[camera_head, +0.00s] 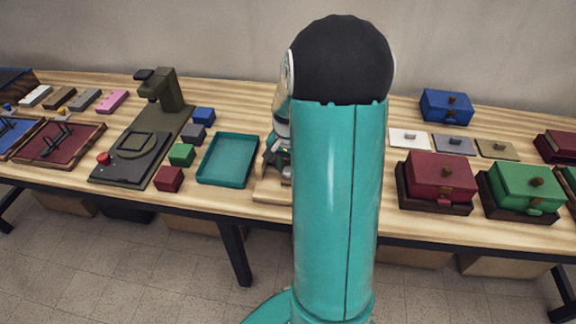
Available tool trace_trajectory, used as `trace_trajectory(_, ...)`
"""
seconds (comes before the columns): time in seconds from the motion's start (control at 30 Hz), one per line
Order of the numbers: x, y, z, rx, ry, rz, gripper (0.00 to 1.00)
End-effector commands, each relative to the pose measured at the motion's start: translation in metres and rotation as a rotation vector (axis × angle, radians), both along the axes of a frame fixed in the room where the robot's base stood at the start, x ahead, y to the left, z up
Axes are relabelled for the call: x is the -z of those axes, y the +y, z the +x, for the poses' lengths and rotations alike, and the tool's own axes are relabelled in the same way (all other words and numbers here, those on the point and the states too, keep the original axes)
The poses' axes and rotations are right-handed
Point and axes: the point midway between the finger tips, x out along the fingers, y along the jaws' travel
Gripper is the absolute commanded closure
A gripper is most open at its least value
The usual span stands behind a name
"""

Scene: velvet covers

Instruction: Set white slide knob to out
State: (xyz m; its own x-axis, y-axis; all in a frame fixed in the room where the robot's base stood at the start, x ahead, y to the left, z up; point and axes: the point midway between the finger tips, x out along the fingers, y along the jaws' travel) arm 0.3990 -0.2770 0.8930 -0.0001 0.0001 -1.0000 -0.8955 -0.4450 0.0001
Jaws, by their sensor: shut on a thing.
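My teal arm with its black joint stands in the middle of the head view and covers much of the work spot. My gripper (278,159) shows only in part at the arm's left edge, low over a light wooden base (270,191). It is shut on a small pale piece (286,172), which looks like the white slide knob. The knob's outline and its place along its slide are mostly hidden behind my arm. The right part of the wooden base is hidden too.
A teal tray (228,160) lies just left of the wooden base. Small blocks, including a green block (181,154), and a dark olive machine (143,140) stand farther left. To the right are a red box (437,178), a green box (525,187) and a blue box (446,105).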

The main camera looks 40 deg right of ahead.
Motion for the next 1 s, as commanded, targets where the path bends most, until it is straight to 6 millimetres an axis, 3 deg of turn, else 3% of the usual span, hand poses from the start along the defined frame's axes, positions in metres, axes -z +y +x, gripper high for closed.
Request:
trace_trajectory(0.3, -0.001, 0.031, -0.023, -0.002, -0.001, -0.002, 1.0)
trace_trajectory(0.63, 0.0, 0.036, -0.027, -0.001, 0.004, 0.003, 1.0)
trace_trajectory(0.67, 0.0, 0.036, -0.027, -0.001, 0.004, 0.004, 0.66)
trace_trajectory(0.73, 0.0, 0.036, -0.027, -0.001, 0.003, 0.003, 0.52)
trace_trajectory(0.77, 0.0, 0.035, -0.027, 0.0, 0.003, 0.003, 0.48)
trace_trajectory(1.0, 0.0, 0.035, -0.027, 0.0, 0.001, 0.0, 0.48)
